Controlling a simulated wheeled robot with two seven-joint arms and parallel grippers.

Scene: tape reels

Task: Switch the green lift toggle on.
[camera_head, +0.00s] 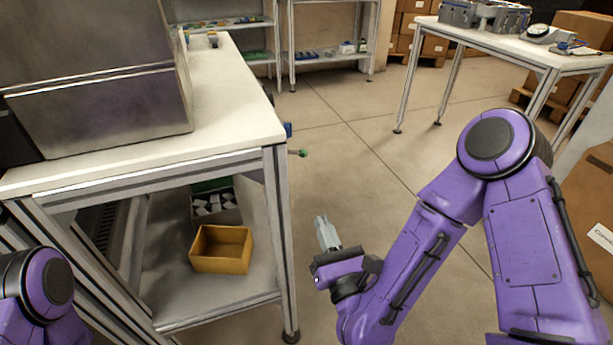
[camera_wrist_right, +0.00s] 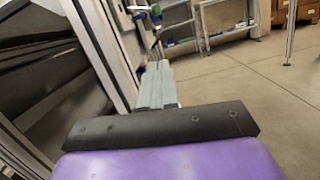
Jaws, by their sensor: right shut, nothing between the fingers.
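The green-tipped lift toggle (camera_head: 302,153) sticks out sideways from the right side of the workbench, just below its top. In the right wrist view its green knob (camera_wrist_right: 156,10) is near the top, beyond the fingertips. My right gripper (camera_head: 321,220) is shut and empty, beside the bench's front right leg. It is apart from the toggle and lower in the head view. In the right wrist view the shut fingers (camera_wrist_right: 157,68) point forward along the bench side. My left gripper is out of view; only part of my left arm shows at lower left.
A large metal box stands on the workbench (camera_head: 236,120). A blue part (camera_head: 288,130) sits at the bench's edge behind the toggle. A yellow bin (camera_head: 221,249) is on the lower shelf. The bench leg (camera_head: 278,230) is close to my right gripper. Open floor (camera_head: 350,180) lies right of it.

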